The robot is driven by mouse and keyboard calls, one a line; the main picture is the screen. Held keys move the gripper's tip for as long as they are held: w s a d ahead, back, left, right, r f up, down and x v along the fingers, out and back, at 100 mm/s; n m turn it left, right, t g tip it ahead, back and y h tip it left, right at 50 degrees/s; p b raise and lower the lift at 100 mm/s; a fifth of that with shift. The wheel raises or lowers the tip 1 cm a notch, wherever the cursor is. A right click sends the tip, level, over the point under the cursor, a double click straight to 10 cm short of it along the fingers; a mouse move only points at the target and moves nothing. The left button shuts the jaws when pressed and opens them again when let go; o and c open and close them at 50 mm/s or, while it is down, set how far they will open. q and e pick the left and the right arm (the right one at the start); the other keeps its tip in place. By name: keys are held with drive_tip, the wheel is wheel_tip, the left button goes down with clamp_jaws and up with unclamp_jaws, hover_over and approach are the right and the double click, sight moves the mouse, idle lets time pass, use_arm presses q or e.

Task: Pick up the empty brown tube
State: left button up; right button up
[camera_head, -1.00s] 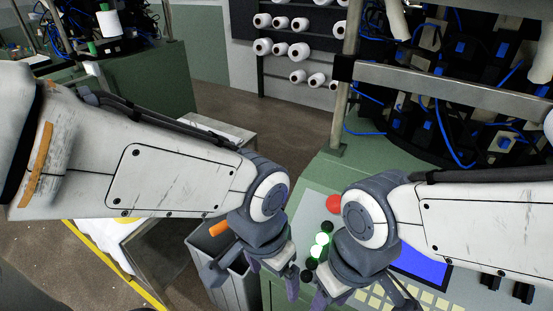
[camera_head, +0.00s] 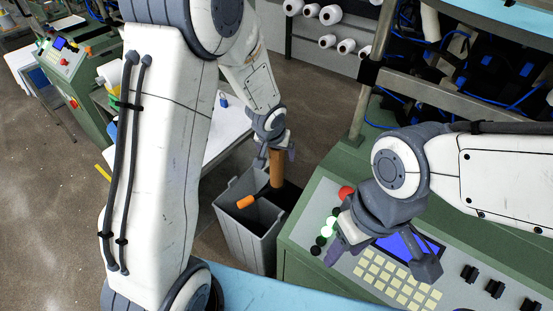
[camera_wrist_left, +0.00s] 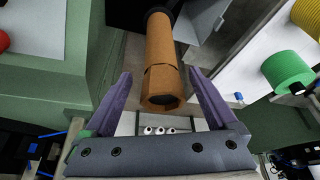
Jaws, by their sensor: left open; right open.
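The fingers are open, with gaps visible beside the tube. My right gripper (camera_head: 382,260) is open and empty over the green machine's control panel. Another orange-brown tube (camera_head: 245,202) lies tilted at the bin.
The green machine (camera_head: 312,225) with a blue screen and pale keys (camera_head: 380,278) stands right of the bin. A white-topped table (camera_head: 228,128) is behind my left arm. White yarn cones (camera_head: 330,14) sit on a rack at the back. Grey floor is open at left.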

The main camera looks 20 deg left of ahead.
use_arm(q)
drive_tip(key=b+x, duration=0.2)
drive_tip(key=x, duration=0.3)
drive_tip(key=shift+a+f, duration=0.1)
drive_tip(key=shift+f, duration=0.2)
drive_tip(key=c, duration=1.4)
drive_tip(key=shift+r, duration=0.15)
wheel_tip(320, 180, up, 10)
drive_tip(key=p, duration=0.8)
drive_tip(key=shift+r, duration=0.2)
drive_tip(key=shift+r+p, duration=0.95)
drive_tip(key=shift+r, duration=4.25)
